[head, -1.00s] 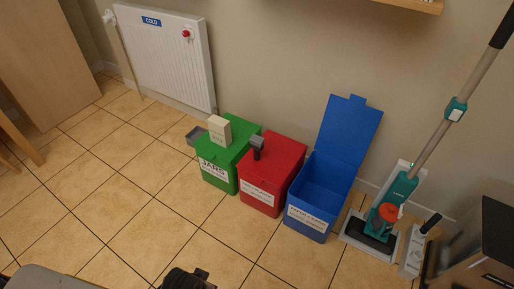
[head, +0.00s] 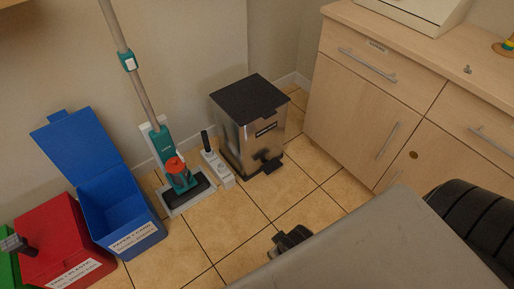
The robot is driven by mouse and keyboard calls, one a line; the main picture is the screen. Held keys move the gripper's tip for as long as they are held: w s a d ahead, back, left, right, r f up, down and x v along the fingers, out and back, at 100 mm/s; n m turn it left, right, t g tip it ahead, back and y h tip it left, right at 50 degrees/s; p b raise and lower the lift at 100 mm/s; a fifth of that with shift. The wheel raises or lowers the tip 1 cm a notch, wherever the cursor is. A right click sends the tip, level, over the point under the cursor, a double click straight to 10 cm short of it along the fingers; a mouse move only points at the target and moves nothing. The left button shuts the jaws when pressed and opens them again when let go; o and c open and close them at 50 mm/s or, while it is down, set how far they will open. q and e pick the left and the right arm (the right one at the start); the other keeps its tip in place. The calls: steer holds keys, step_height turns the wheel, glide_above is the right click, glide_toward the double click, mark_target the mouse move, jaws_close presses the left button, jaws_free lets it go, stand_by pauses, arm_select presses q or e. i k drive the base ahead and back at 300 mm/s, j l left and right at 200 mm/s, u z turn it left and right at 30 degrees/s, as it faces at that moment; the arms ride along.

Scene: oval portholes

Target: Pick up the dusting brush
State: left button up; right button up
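A small tool with an upright black handle (head: 206,142) stands on a pale base (head: 219,170) on the floor, between the teal mop and the metal bin. It may be the dusting brush; its bristles cannot be made out. A black part (head: 290,241) at the bottom middle, beside my grey arm, appears to be my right gripper. It is well apart from the black-handled tool, and its fingers are unclear.
The teal mop (head: 166,146) leans on the wall. The metal bin (head: 254,140) stands right of the tool. An open blue box (head: 126,226) and a red box (head: 62,250) stand left. A wooden cabinet (head: 362,108) fills the right. Tiled floor in front is clear.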

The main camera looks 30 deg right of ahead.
mark_target(14, 243)
steer(key=z, duration=0.45)
steer(key=u, duration=1.75)
